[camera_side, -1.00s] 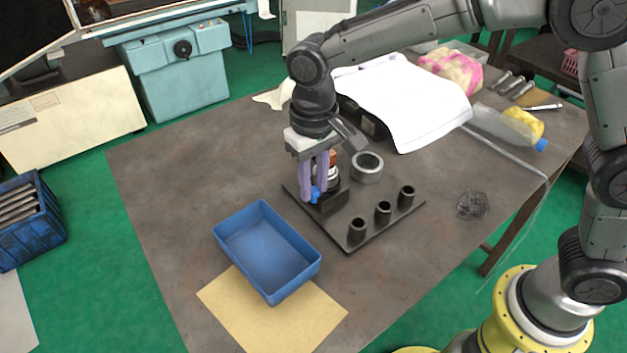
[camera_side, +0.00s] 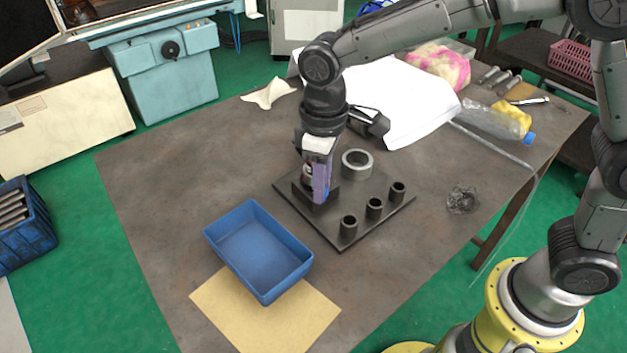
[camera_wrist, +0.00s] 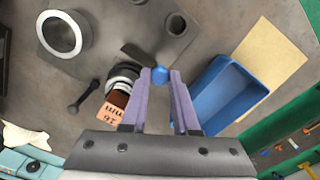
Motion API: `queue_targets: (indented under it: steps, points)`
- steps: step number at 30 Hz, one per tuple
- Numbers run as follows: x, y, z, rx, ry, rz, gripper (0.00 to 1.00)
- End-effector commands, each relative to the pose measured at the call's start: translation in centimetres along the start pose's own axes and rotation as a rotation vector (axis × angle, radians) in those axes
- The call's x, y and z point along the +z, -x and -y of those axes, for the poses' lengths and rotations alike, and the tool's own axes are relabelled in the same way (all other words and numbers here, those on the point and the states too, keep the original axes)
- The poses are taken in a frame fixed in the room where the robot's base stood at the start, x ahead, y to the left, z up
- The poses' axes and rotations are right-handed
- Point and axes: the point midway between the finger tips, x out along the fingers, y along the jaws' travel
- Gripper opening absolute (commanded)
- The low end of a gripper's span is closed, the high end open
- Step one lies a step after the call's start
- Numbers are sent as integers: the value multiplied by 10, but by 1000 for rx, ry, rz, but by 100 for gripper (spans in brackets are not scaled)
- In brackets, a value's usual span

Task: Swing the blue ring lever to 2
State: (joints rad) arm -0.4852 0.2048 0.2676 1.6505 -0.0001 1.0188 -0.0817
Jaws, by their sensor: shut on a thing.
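The blue knob of the ring lever (camera_wrist: 160,74) sits between my fingertips in the wrist view. My gripper (camera_wrist: 160,76) is shut on it with its two purple fingers. In the side view, my gripper (camera_side: 320,196) points down at the chuck's dark block, and its fingers hide most of the knob. The chuck (camera_wrist: 122,80), a stack of black and white rings, stands left of the fingers in the wrist view. A tan-orange face (camera_wrist: 113,107) with dark marks shows beside the rings. I cannot tell which number the lever points at. A black lever (camera_wrist: 83,97) sticks out left.
The dark baseplate (camera_side: 342,234) carries several short black tubes (camera_side: 374,208). A blue tray (camera_side: 258,250) lies at the front left on yellow paper (camera_side: 270,325). The table's left part is clear.

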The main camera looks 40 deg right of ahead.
Motion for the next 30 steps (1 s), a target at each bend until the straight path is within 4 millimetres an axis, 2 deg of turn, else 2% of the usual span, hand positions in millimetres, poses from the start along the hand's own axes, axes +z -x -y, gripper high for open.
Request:
queue_targets:
  steps: [18,30]
  points:
    - [22,1,-24,1,580,-2,0]
    - [27,1,-39,2,864,-2,0]
